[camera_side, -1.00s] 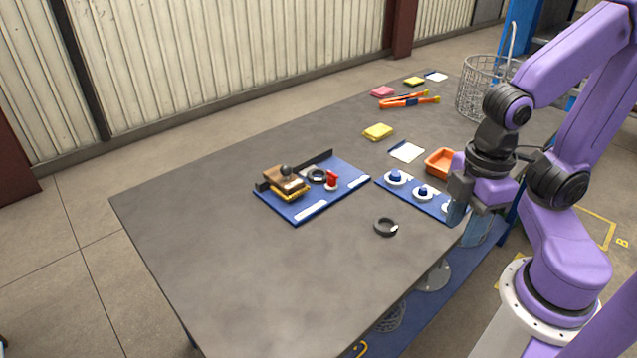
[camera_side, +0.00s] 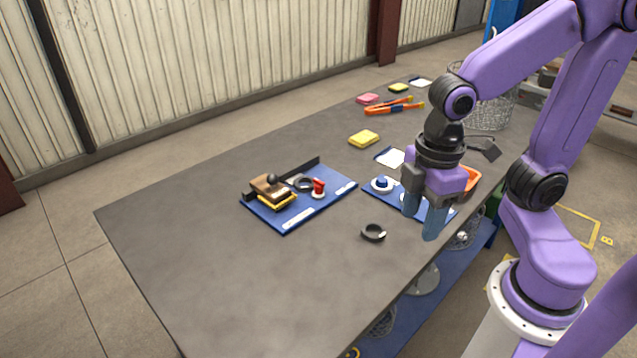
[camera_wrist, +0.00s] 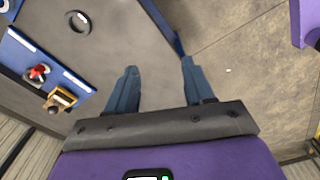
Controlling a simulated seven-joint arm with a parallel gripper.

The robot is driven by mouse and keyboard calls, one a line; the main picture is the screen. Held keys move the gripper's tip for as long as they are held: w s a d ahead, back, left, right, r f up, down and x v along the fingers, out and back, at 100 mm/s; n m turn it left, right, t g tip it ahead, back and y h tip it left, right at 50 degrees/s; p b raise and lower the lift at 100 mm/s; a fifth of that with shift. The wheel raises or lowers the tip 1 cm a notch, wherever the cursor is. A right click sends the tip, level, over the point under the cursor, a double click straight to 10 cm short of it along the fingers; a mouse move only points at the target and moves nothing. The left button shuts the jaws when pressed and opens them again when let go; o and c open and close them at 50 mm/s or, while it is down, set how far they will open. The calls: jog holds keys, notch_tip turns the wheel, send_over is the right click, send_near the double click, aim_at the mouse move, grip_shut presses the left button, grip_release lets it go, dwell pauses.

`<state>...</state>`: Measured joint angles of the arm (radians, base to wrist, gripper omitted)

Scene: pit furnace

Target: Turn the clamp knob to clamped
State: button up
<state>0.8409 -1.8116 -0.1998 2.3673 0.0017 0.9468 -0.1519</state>
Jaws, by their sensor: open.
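A red clamp knob (camera_side: 318,186) stands on a blue board (camera_side: 345,188) near the middle of the table. In the wrist view the red knob (camera_wrist: 38,72) shows at the left edge. My gripper (camera_side: 422,220) is open and empty, pointing down to the right of the board, apart from the knob. Its two blue fingers (camera_wrist: 160,68) are spread in the wrist view. The knob's exact setting is too small to read.
A loose black ring (camera_side: 373,233) lies on the table between the board and my gripper. A second blue board with round blue knobs (camera_side: 381,184) is partly hidden behind my gripper. An orange tray (camera_side: 472,180) stands behind it. The table's front left is clear.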

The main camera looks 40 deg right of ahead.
jog(key=w+a+r, duration=0.1)
jog(key=w+a, duration=0.1)
jog(key=w, duration=0.8)
jog(key=n, duration=0.2)
send_over(319, 181)
notch_tip(319, 181, down, 2)
jog(key=f, duration=0.1)
notch_tip(319, 181, down, 16)
jog(key=shift+f, duration=0.1)
jog(key=c, duration=0.8)
